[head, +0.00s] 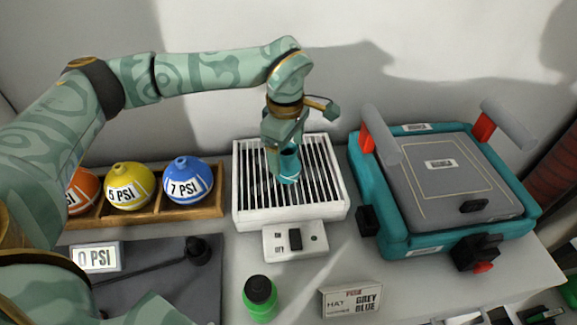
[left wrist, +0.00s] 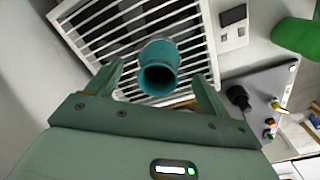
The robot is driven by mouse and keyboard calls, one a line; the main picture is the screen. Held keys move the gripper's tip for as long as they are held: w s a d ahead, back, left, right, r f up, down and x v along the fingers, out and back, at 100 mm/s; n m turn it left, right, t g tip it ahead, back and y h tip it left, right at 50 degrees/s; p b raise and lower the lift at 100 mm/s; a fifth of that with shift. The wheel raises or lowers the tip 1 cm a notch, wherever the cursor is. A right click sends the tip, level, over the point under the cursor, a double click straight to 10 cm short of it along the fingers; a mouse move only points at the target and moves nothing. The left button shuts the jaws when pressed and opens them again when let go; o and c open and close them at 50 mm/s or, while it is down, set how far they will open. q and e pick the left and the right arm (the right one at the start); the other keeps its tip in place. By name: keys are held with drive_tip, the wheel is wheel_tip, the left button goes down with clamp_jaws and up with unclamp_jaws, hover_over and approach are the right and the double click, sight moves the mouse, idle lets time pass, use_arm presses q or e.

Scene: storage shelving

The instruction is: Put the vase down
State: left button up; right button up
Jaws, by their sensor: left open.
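The teal vase (head: 288,166) stands on the white slatted grate (head: 243,204), near its middle. In the left wrist view the vase (left wrist: 158,62) shows its dark round mouth toward the camera, between the two fingers. My left gripper (head: 285,148) reaches down from above over the vase. In the left wrist view the left gripper (left wrist: 156,84) is open, with a gap between each finger and the vase. The grate also fills the back of the left wrist view (left wrist: 100,32). The vase's base is partly hidden by its own body there. My right gripper does not show.
A wooden rack (head: 148,212) with orange, yellow and blue PSI balls stands left of the grate. A teal and grey press (head: 440,175) stands right. A green bottle (head: 260,298) and a small labelled box (head: 351,299) are in front. A grey mat (head: 200,285) lies front left.

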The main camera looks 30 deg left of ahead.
sight(288, 162)
use_arm(q)
drive_tip(key=f+b, duration=0.2)
drive_tip(key=f, duration=0.3)
drive_tip(key=shift+w, duration=0.2)
drive_tip(key=shift+r, duration=0.1)
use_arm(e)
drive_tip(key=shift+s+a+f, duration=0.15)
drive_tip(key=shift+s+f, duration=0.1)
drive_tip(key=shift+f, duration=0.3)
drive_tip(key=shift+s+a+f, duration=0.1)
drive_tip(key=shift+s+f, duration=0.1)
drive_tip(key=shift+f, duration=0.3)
use_arm(q)
drive_tip(key=c, duration=1.2)
drive_tip(key=shift+c, duration=0.3)
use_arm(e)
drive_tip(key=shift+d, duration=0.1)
